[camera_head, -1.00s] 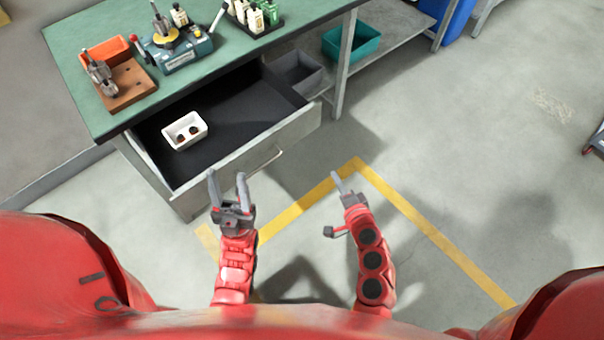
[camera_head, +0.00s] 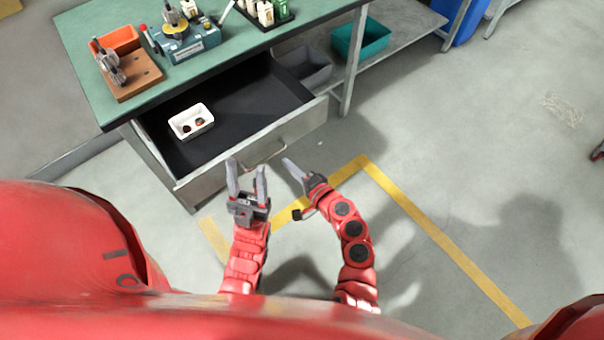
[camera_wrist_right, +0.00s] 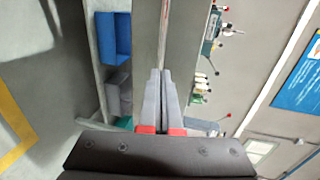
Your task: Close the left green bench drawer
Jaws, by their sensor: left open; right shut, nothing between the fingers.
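The bench drawer (camera_head: 300,127) is pulled open under the green bench top (camera_head: 98,84). It has a grey metal front with a bar handle (camera_head: 268,154) and a black inside. A white box (camera_head: 184,128) with small brown pieces lies in it. My left gripper (camera_head: 246,168) is open and empty, just in front of the drawer front, left of the handle. My right gripper (camera_head: 290,166) is shut and empty, to the right of the left one, near the handle and seemingly apart from it. In the right wrist view the right gripper's fingers (camera_wrist_right: 161,85) are together.
On the bench top stand a winding device (camera_head: 185,42), an orange bin (camera_head: 116,40) and a wooden block (camera_head: 135,82). Grey (camera_head: 305,68) and teal (camera_head: 362,40) bins sit on the lower shelf at right. The floor with its yellow line (camera_head: 440,240) is clear.

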